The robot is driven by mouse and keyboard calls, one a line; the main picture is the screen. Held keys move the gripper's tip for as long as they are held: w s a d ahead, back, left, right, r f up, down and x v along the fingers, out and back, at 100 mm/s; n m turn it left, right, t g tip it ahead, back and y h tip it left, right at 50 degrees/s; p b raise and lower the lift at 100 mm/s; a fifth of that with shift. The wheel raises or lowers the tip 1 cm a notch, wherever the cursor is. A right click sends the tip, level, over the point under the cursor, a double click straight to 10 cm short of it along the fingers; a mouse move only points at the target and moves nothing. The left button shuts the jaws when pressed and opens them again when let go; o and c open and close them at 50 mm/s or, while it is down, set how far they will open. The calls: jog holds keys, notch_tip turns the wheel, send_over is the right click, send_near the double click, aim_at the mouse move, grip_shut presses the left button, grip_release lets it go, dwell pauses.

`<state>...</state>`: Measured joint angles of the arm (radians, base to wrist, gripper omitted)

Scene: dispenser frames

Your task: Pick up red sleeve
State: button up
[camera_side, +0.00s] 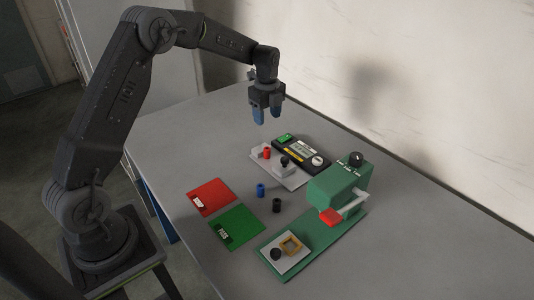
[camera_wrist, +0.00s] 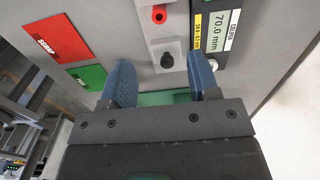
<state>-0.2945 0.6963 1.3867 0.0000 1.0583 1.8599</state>
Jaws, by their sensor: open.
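The red sleeve (camera_side: 267,153) is a small upright cylinder at the left end of the grey plate of the gauge fixture (camera_side: 293,179). In the wrist view the red sleeve (camera_wrist: 159,14) shows near the top edge, with a dark hole in its top. My gripper (camera_side: 267,113) is open and empty, with its blue fingers pointing down well above the table and the sleeve. In the wrist view my gripper (camera_wrist: 160,74) has its fingers spread, and the sleeve lies beyond their tips, touching neither.
The black-knobbed block (camera_side: 285,166) and dark display unit (camera_side: 301,154) stand close to the sleeve. A blue sleeve (camera_side: 260,190) and black sleeve (camera_side: 276,205) stand in front. Red mat (camera_side: 212,195), green mat (camera_side: 236,226) and green press (camera_side: 335,190) lie around them.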

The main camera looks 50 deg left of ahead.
aim_at(267, 149)
notch_tip(267, 149, down, 12)
jog(key=shift+f, duration=0.1)
dwell(0.5)
grip_shut()
dwell(0.4)
